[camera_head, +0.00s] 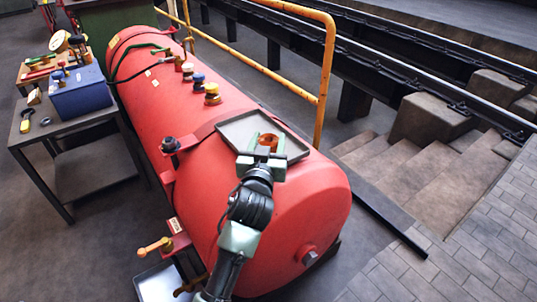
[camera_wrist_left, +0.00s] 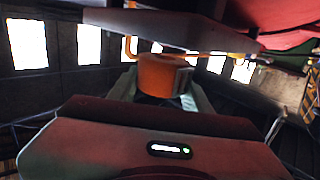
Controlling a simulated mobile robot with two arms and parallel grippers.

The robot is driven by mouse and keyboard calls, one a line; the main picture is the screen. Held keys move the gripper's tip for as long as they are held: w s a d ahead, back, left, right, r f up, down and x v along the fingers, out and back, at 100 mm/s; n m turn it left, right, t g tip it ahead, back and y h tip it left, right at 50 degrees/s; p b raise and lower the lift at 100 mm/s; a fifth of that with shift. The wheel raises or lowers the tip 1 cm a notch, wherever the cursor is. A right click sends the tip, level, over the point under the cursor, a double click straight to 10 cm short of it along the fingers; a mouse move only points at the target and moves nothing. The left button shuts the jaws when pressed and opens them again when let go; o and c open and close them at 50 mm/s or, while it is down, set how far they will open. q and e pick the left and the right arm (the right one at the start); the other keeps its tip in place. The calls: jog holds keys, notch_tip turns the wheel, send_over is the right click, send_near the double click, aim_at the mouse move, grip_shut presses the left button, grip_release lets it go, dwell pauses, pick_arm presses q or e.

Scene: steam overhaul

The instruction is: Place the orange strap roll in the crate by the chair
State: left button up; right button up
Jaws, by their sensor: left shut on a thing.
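The orange strap roll (camera_head: 268,140) is between the fingers of my left gripper (camera_head: 266,146), over the grey tray (camera_head: 237,128) on top of the red tank. In the left wrist view the orange roll (camera_wrist_left: 158,74) sits between the two pale fingers, and my left gripper (camera_wrist_left: 160,88) is shut on it. Whether the roll still touches the tray I cannot tell. My right gripper is not in view. No chair or crate beside one can be made out.
The long red tank (camera_head: 165,105) fills the middle, with valves along its top. A yellow railing (camera_head: 326,75) stands close behind the tray. A dark workbench (camera_head: 30,137) with a blue box (camera_head: 80,92) is at left. Stone steps (camera_head: 425,165) and open paving lie at right.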

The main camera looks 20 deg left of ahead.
pick_arm(q)
jog(key=shift+f+b, duration=0.6)
jog(key=shift+f, duration=1.15)
jog(key=shift+f, duration=0.2)
jog(key=o, duration=1.5)
jog(key=shift+r, duration=0.2)
